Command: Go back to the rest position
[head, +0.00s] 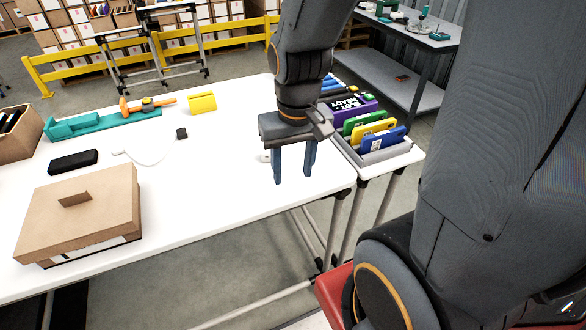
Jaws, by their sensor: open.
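My gripper (294,164) hangs over the right end of the white table (215,185), its two fingers pointing down. The fingers are apart and nothing shows between them. A small white thing lies partly hidden just left of the fingers. My arm rises from the gripper to the top of the view, and larger grey links of mine fill the right side.
A closed brown carton (80,215) lies front left, near a black block (73,161). A teal holder (75,126), an orange tool (147,105) and a yellow block (202,102) stand behind. A grey bin (388,155) with coloured cases is right of my gripper. The table's front middle is clear.

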